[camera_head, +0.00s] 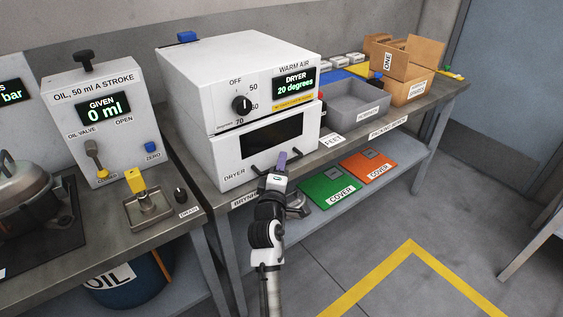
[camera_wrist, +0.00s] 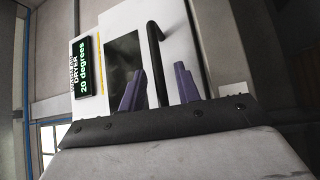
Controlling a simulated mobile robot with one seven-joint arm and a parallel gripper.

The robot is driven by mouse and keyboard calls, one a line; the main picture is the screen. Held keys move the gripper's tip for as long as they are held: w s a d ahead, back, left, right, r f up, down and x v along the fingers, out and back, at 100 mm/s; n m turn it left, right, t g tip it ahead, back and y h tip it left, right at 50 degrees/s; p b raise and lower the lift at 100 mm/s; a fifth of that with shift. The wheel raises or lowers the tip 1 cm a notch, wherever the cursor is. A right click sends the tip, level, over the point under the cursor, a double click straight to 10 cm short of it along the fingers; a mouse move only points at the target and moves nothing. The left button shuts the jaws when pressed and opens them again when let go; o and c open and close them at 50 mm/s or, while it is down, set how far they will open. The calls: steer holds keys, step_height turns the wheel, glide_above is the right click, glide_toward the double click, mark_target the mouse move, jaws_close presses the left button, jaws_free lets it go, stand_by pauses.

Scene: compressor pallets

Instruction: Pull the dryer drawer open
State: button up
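The white dryer (camera_head: 222,72) stands on the bench. Its lower drawer front (camera_head: 225,158) has a dark window and the label DRYER. The drawer looks shut, its front about flush with the dryer body. A black bar handle (camera_head: 300,146) runs across the drawer front; in the wrist view the handle (camera_wrist: 154,50) stands upright in the picture. My gripper (camera_head: 281,160) is at the handle, with its purple fingers apart. In the wrist view the handle passes between the two fingers of my gripper (camera_wrist: 158,92), with gaps on both sides. Contact cannot be told.
The oil unit (camera_head: 98,130) stands left of the dryer. A grey bin (camera_head: 352,105) and a cardboard box (camera_head: 405,62) stand to the right. Green (camera_head: 327,188) and orange (camera_head: 366,167) covers lie on the lower shelf. The floor before the bench is clear.

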steer(key=shift+w, duration=0.25)
jaws_close()
steer(key=shift+d, duration=0.1)
stand_by(0.3)
